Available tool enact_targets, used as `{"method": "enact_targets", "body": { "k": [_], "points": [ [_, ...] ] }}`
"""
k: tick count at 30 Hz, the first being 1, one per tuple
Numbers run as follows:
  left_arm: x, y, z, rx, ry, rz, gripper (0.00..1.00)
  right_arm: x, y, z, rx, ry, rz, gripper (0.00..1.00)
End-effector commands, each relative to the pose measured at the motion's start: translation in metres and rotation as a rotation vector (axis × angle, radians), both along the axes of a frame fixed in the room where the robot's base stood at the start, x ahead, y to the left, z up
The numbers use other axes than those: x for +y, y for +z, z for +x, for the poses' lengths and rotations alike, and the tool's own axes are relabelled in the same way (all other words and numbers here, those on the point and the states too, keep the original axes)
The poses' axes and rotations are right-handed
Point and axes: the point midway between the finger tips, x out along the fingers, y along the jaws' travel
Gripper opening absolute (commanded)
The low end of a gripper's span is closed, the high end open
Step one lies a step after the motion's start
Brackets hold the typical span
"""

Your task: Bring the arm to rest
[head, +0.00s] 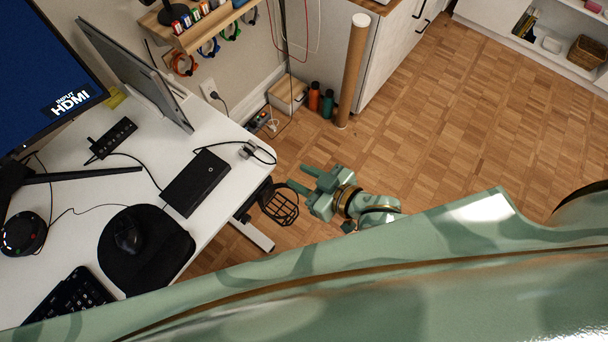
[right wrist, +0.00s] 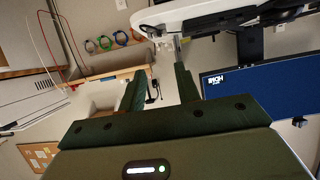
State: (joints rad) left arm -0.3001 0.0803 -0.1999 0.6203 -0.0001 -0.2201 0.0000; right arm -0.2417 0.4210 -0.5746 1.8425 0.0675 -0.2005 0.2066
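My right gripper (head: 297,176) is green and hangs over the floor just past the right edge of the white desk. Its two fingers point left toward the desk and stand apart with nothing between them. In the right wrist view the two dark green fingers (right wrist: 160,78) are also spread and empty. My left gripper is not in view. My own green body covers the bottom of the head view.
The white desk (head: 222,133) holds a black box (head: 195,183), a mouse (head: 128,236) and a keyboard (head: 70,298). A black wire basket (head: 279,204) is close to my right gripper. A cardboard tube (head: 352,70) stands behind. The wooden floor (head: 450,130) at right is clear.

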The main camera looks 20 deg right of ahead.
Motion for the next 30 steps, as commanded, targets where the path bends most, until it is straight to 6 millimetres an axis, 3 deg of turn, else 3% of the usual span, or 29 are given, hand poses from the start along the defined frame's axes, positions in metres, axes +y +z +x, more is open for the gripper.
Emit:
{"method": "enact_targets", "body": {
  "k": [12, 14, 17, 20, 22, 26, 27, 30],
  "points": [
    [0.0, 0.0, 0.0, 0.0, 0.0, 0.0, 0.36, 0.0, 0.0, 0.0, -0.008, 0.006, -0.013, 0.33],
    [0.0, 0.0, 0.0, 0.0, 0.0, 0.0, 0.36, -0.005, -0.013, -0.002, 0.002, 0.01, -0.049, 0.33],
    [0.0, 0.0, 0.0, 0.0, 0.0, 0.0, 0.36, -0.029, -0.056, -0.007, 0.058, -0.01, -0.141, 0.33],
    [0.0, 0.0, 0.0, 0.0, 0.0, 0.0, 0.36, -0.07, -0.122, -0.024, 0.17, -0.059, -0.265, 0.33],
    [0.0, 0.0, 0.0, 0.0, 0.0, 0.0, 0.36, -0.103, -0.172, -0.049, 0.274, -0.1, -0.351, 0.33],
    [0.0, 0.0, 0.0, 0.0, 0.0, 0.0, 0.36, -0.155, -0.251, -0.122, 0.5, -0.168, -0.475, 0.33],
    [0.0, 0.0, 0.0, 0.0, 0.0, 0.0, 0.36, -0.166, -0.27, -0.151, 0.573, -0.186, -0.503, 0.33],
    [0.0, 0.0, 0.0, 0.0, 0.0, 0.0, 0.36, -0.183, -0.304, -0.222, 0.743, -0.219, -0.548, 0.33]
  ]
}}
